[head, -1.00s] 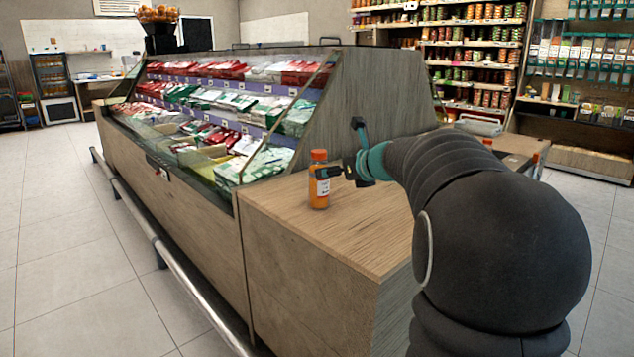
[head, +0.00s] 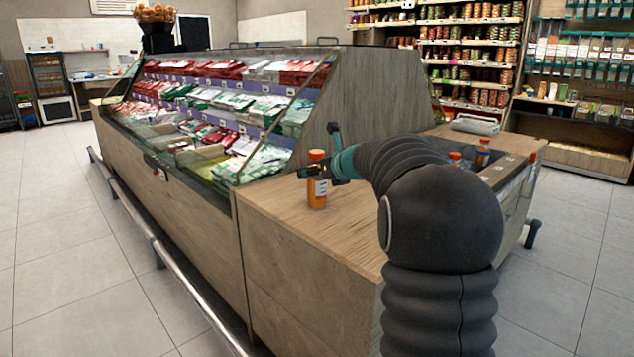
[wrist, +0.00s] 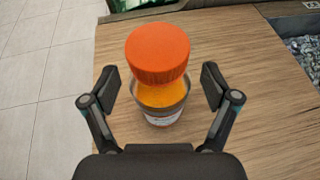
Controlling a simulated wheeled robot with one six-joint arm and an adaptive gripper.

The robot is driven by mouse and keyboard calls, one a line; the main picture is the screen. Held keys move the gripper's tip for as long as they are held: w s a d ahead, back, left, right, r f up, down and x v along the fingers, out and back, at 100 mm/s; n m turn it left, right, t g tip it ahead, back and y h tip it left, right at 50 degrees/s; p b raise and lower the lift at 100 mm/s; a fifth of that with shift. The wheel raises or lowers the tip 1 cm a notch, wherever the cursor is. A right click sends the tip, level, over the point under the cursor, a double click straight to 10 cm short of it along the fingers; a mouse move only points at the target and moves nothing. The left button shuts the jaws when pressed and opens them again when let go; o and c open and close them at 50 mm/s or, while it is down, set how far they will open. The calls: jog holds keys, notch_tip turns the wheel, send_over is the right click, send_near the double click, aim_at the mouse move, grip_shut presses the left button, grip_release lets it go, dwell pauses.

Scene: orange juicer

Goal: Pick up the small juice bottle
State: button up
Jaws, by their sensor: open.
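The small juice bottle (head: 317,190) stands upright on the wooden counter top (head: 345,220), with an orange cap, orange juice and a pale label. In the wrist view the bottle (wrist: 158,60) stands between the two fingers of my gripper (wrist: 160,88). The fingers are spread, with a gap visible on each side of the bottle. In the head view my gripper (head: 318,170) is at the bottle's upper part, and one finger passes in front of it. The bottle's lower part is partly hidden in the wrist view.
The glass-sided display case (head: 215,110) with packed goods adjoins the counter on the left. More orange-capped bottles (head: 482,153) stand farther right, partly behind my arm. A metal rail (head: 180,275) runs low along the case. The counter around the bottle looks clear.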

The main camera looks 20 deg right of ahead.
jog(key=c, duration=1.5)
jog(key=shift+r, duration=0.1)
